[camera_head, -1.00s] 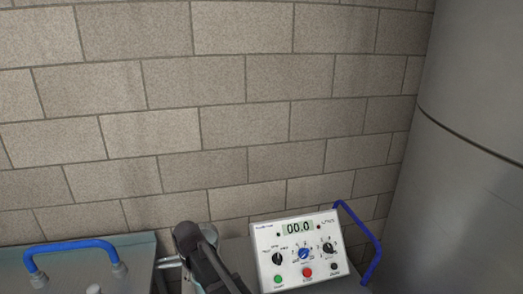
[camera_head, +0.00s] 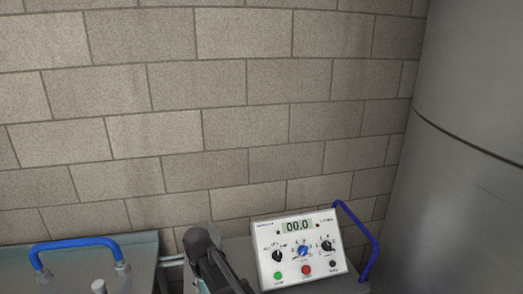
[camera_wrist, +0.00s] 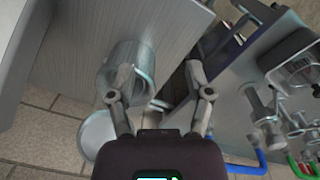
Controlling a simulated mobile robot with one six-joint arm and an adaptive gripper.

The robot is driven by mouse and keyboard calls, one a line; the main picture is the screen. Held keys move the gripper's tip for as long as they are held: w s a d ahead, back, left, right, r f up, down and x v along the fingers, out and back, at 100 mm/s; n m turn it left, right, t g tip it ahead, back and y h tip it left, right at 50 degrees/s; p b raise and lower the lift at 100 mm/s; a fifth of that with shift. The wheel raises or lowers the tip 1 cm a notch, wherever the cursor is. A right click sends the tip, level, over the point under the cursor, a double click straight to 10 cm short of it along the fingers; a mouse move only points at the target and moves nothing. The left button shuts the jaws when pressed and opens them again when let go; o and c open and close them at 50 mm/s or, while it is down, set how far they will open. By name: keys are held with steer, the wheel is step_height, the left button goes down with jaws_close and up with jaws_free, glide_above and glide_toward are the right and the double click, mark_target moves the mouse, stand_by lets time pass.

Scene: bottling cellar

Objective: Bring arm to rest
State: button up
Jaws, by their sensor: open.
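My gripper (camera_wrist: 158,78) shows in the wrist view with its two fingers spread apart. It is open, and nothing is held between the fingers. A metal cylindrical part (camera_wrist: 130,62) lies behind the left finger; I cannot tell whether they touch. In the head view, part of my arm shows at the bottom centre, left of a white control box (camera_head: 313,268) with a display reading 00.0. My gripper cannot be made out in the head view.
A blue handle (camera_head: 72,244) stands on a grey surface at left, another (camera_head: 362,235) beside the control box. A large grey tank (camera_head: 468,150) fills the right, with a block wall (camera_head: 230,130) behind. Fittings (camera_wrist: 265,125) crowd the wrist view's right; tiled floor (camera_wrist: 40,135) shows lower left.

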steer(key=s+d+f+m+b, duration=0.2)
steer(key=d+f+m+b, duration=0.1)
steer(key=d, duration=0.8)
steer(key=s+d+f+m+b, duration=0.2)
steer(key=d+m, duration=0.1)
steer(key=d, duration=0.9)
steer(key=s+d+f+m+b, duration=0.2)
steer(key=d+f+b, duration=0.1)
steer(key=d, duration=0.8)
steer(key=shift+s+d+f+m+b, duration=0.25)
steer(key=shift+d+f+m+b, duration=0.05)
steer(key=shift+d+f+m, duration=0.1)
